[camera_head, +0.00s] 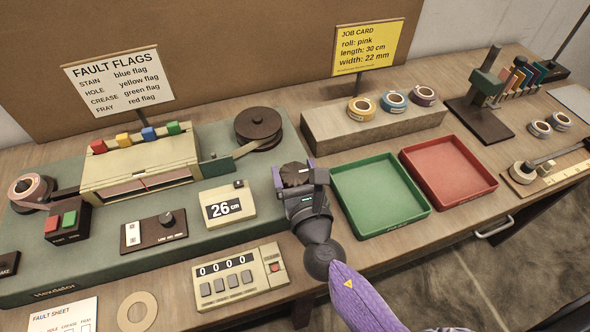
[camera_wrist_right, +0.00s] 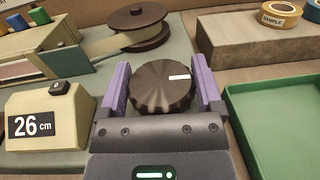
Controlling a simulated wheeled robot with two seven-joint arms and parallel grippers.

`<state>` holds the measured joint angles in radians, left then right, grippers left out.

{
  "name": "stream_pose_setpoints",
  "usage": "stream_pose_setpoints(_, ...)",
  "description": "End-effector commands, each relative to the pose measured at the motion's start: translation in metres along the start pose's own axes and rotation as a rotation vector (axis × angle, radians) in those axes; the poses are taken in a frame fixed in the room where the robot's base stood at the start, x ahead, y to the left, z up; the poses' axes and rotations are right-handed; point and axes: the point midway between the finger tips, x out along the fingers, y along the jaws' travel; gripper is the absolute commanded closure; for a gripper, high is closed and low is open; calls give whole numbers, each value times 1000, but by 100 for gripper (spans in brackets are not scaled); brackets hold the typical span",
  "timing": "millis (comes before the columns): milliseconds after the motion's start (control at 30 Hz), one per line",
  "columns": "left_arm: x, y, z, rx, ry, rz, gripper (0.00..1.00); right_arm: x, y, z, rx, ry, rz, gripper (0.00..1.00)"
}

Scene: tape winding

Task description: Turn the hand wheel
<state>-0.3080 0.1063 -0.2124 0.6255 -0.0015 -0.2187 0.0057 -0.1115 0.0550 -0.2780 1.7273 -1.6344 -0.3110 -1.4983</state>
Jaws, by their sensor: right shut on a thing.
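The hand wheel is a dark brown ribbed knob with a white mark (camera_wrist_right: 163,88); in the right wrist view it sits between the two purple fingers of my right gripper (camera_wrist_right: 165,92), which are shut on its sides. In the head view the hand wheel (camera_head: 295,174) shows at the tip of my right gripper (camera_head: 298,178), at the right end of the green machine base. The white mark points to the right in the wrist view. The length display (camera_head: 224,208) beside it reads 26 cm. My left gripper is not in view.
The job card (camera_head: 368,48) says pink roll, 30 cm, 22 mm. A green tray (camera_head: 381,232) lies close to the right of my gripper, with a red tray (camera_head: 449,204) beyond. A brown reel (camera_head: 258,126) stands behind the wheel. A counter box (camera_head: 238,279) reading 0000 is in front.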

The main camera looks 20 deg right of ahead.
Motion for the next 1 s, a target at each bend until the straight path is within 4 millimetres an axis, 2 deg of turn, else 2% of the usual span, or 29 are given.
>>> stream_pose_setpoints(233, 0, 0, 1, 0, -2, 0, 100, 0, 0, 0, 0, 0, 0, 75)
stream_pose_setpoints(267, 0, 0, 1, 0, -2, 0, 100, 0, 0, 0, 0, 0, 1, 14)
stream_pose_setpoints(333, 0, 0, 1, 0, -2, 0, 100, 0, 0, 0, 0, 0, 1, 0)
stream_pose_setpoints(633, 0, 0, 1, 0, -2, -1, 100, -6, 0, 0, -1, 1, 1, 0)
stream_pose_setpoints(767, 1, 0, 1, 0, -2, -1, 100, -29, 0, -1, 0, 3, 3, 0)
stream_pose_setpoints(1000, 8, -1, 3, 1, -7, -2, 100, -81, 0, -2, -1, 4, 3, 0)
